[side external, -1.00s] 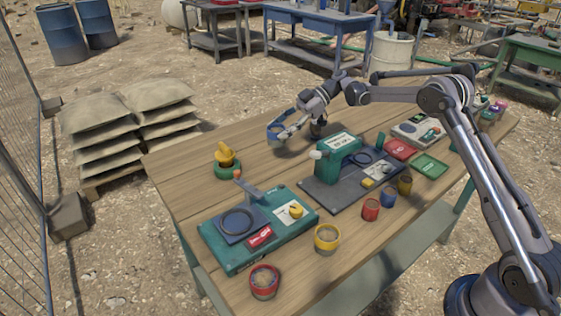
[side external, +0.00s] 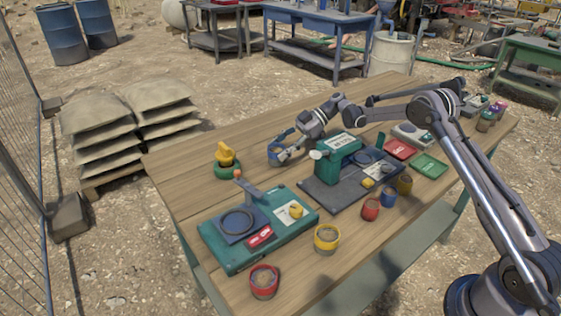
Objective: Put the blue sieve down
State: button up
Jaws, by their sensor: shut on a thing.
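The blue sieve (side external: 275,152) is small in the side external view, near the far left part of the wooden table (side external: 190,170). My gripper (side external: 284,156) is shut on the sieve and partly covers it. The sieve looks tilted and is at or just above the tabletop; I cannot tell whether it touches.
A yellow and green object (side external: 226,160) stands to the left. A green device (side external: 260,228) lies in front, and another with a dark base (side external: 345,185) sits right of my gripper. Several small cups, including a yellow one (side external: 327,238), line the near edge.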

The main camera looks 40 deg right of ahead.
jog(key=shift+f, duration=0.6)
dwell(0.5)
jog(key=o, duration=1.3)
jog(key=shift+c, duration=0.2)
jog(key=v, duration=1.2)
jog(key=s+a+r+m+h, duration=0.3)
jog(key=a+r+m, duration=0.2)
jog(key=a+r, duration=0.15)
jog(key=s+a+r+m+t+h, duration=0.1)
jog(key=s+a+r+m+h, duration=0.2)
jog(key=s, duration=0.6)
jog(key=s+a+r+m+t+h, duration=0.1)
jog(key=s+a+m+h, duration=0.2)
jog(key=s, duration=0.6)
jog(key=s+d+f+m+t+h, duration=0.1)
jog(key=s+f+m+t+h, duration=0.2)
jog(key=s, duration=0.7)
jog(key=shift+s+d+f+m, duration=0.3)
jog(key=shift+f+m, duration=0.6)
jog(key=shift+m, duration=0.1)
